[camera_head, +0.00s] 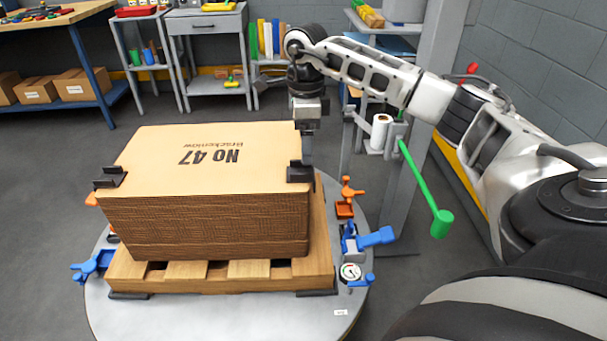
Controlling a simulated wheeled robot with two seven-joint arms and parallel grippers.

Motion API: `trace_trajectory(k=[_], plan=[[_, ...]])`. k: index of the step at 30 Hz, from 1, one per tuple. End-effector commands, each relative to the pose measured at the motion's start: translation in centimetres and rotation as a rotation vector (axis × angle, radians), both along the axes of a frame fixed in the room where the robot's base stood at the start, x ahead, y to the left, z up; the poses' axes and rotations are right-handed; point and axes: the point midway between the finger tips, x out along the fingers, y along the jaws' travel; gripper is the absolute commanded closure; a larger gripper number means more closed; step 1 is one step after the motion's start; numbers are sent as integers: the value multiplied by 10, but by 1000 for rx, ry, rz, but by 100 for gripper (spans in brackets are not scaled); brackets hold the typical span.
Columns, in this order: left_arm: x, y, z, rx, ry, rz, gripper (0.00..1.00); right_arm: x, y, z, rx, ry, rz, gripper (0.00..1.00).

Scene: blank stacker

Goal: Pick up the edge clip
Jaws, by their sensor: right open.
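A black edge clip (300,173) sits on the right edge of the brown stack of blanks (205,222), near its front corner. A second black edge clip (109,178) sits on the left edge. The stack lies on a wooden pallet (228,269), its top marked "NO 47". My right gripper (306,143) points down by the stack's far right corner, behind the right clip and apart from it. It is open; its fingertips are partly hidden by the stack, and I see nothing held. My left gripper is out of view.
The pallet stands on a round grey table (220,317). Orange (346,198) and blue clamps (366,240) and a dial gauge (350,272) lie along its right side. A grey post with a green-ended lever (441,222) stands to the right. Shelves and carts stand behind.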

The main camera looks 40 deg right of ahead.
Motion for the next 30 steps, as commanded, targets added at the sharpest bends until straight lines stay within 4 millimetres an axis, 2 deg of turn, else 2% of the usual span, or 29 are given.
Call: trace_trajectory(k=[5, 14, 23, 27, 28, 30], plan=[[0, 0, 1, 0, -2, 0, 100, 1, 1, -12, 1, 2, 1, 24], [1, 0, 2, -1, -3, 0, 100, 3, 3, -53, 2, 2, 2, 24], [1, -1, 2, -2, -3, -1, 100, 4, 2, -58, 1, 0, 1, 24], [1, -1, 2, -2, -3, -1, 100, 4, 2, -57, 1, 0, 1, 63], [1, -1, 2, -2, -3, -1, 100, 4, 2, -57, 1, 0, 1, 70], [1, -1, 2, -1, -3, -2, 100, 4, 2, -57, 1, 0, 1, 70]])
